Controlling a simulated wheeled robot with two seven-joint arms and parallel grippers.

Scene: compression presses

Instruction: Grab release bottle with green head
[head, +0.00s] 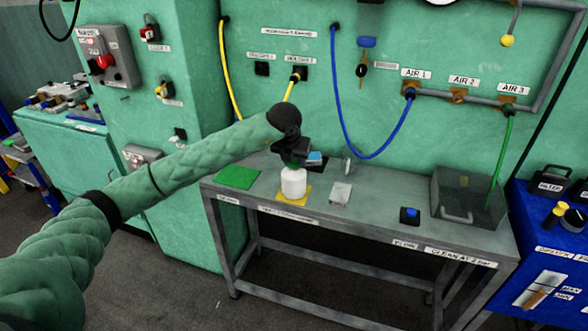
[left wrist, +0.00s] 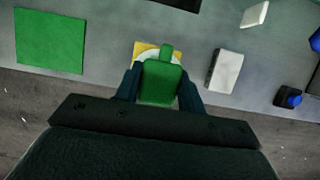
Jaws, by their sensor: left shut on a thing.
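The release bottle (head: 293,184) has a white body and stands upright at the yellow mat (head: 305,200) on the grey bench. Its green head (left wrist: 162,82) is between the two fingers of my left gripper (left wrist: 160,88) in the left wrist view. In the head view, my left gripper (head: 293,163) comes down on the bottle from above and is shut on its head. The fingers partly hide the head there. I cannot tell whether the bottle is lifted off the mat. My right gripper does not show in either view.
A green mat (head: 237,177) lies left of the bottle, and a light grey block (head: 340,193) lies to its right. A blue-topped item (head: 410,215) and a clear box (head: 467,199) stand further right. Blue hose (head: 372,155) hangs behind the bench (head: 375,222).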

